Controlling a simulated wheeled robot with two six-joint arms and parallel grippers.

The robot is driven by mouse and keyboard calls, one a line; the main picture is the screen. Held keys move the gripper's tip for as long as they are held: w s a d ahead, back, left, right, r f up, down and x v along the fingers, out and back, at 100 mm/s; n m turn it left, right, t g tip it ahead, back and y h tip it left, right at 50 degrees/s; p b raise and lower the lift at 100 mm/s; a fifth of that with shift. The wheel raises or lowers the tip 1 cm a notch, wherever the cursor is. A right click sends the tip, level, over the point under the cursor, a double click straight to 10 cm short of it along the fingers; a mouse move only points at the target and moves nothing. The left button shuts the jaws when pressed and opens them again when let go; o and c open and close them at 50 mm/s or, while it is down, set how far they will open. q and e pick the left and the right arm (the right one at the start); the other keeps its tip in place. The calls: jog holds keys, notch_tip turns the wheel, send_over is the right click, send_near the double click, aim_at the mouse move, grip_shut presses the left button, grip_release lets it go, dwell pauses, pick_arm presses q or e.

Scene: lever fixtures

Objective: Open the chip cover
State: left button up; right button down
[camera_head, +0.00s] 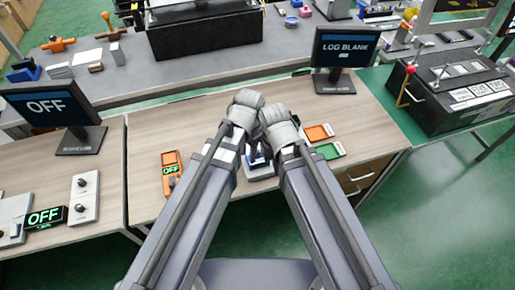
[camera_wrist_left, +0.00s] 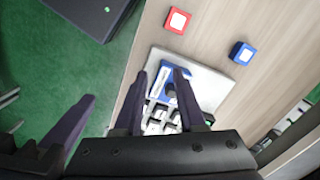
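The chip fixture (camera_head: 262,168) is a pale plate with blue and white parts, mostly hidden behind my wrists in the head view. In the left wrist view it is a white plate (camera_wrist_left: 212,88) with a blue part (camera_wrist_left: 168,90), probably the cover, and several dark and white pieces below it. My left gripper (camera_wrist_left: 160,72) is open, its two dark fingers over the fixture with the blue part showing between them. I cannot tell whether they touch it.
A red block (camera_wrist_left: 177,20) and a blue block (camera_wrist_left: 242,53) lie near the plate. Orange (camera_head: 319,132) and green (camera_head: 328,150) trays are to the right. An orange device (camera_head: 171,172) reading OFF is to the left. A LOG BLANK monitor (camera_head: 345,48) stands behind.

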pick_arm(q)
jog(key=shift+o, duration=0.8)
jog(key=w+d+m, duration=0.1)
jog(key=m, duration=0.1)
jog(key=w+d+r+m, duration=0.1)
jog(key=w, duration=0.1)
jog(key=w+d+r+m+p, duration=0.1)
jog(key=w+m, duration=0.1)
jog(key=shift+w+m+h, duration=0.25)
jog(key=shift+m+h, duration=0.05)
jog(key=shift+f, duration=0.1)
jog(key=shift+f, duration=0.1)
notch_tip(320, 180, down, 8)
jog(key=b, duration=0.7)
jog(key=shift+b, duration=0.4)
jog(key=shift+r, duration=0.2)
jog(key=shift+c, duration=0.4)
grip_shut()
